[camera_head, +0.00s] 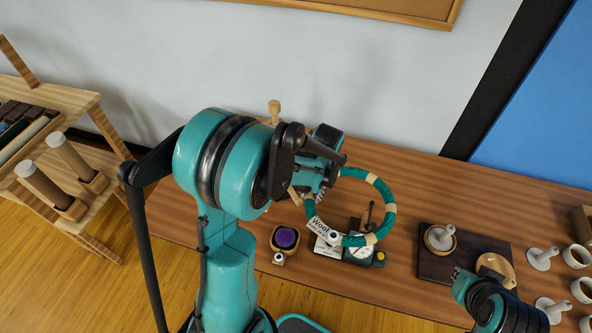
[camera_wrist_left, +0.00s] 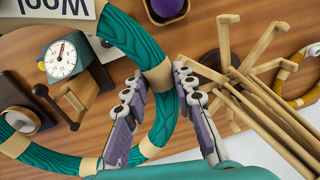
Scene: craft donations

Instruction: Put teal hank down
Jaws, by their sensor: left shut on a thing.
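The teal hank (camera_head: 382,189) is a ring with tan bands. My left gripper (camera_head: 328,178) is shut on it at the ring's upper left in the head view. In the left wrist view the hank (camera_wrist_left: 128,32) passes between the two fingers (camera_wrist_left: 166,95) at a tan band. The ring appears above the table, over a dial scale (camera_head: 360,252) and a Wool sign (camera_head: 327,240); its exact height is hard to tell. My right arm (camera_head: 492,308) shows at the lower right, and its fingers cannot be made out.
A purple ball in a wooden bowl (camera_head: 286,238) sits left of the sign. A wooden winder (camera_wrist_left: 262,82) and a yellow hank (camera_wrist_left: 288,72) show in the wrist view. A dark board (camera_head: 437,268) and white cups (camera_head: 577,256) are at right. Table behind the board is clear.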

